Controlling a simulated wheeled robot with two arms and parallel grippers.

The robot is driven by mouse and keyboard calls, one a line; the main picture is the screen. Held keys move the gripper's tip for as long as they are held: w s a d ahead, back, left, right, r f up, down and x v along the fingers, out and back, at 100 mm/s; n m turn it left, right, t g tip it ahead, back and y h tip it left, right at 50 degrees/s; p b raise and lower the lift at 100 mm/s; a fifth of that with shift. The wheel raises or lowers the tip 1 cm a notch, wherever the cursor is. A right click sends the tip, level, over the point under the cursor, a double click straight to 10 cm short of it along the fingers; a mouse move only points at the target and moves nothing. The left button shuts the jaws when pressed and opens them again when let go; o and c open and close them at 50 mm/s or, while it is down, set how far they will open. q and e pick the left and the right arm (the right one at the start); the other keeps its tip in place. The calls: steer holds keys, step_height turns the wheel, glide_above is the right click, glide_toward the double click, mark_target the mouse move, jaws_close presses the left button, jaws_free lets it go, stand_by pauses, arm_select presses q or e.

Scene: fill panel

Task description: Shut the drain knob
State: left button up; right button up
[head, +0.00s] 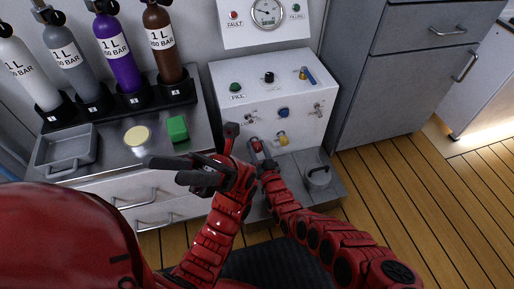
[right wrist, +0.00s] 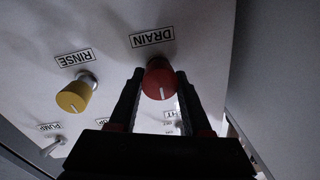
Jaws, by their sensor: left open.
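The drain knob (right wrist: 159,82) is a round red knob with a white pointer line, beside a DRAIN label (right wrist: 152,37) on the white panel. My right gripper (right wrist: 160,88) has its two dark fingers on either side of the knob, very close to it. Whether they press on it I cannot tell. In the head view my right gripper (head: 263,158) is at the lower left of the panel (head: 262,100), with a bit of the red knob (head: 256,145) showing. My left gripper (head: 190,172) is open and empty, in front of the counter to the left.
A yellow knob (right wrist: 74,96) labelled RINSE sits beside the drain knob. A blue knob (head: 283,113), a green knob (head: 235,87) and taps are also on the panel. Several bottles (head: 118,52) stand in a rack at the left. A green block (head: 177,129) lies on the counter.

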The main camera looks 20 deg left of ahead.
steer(key=o, duration=0.4)
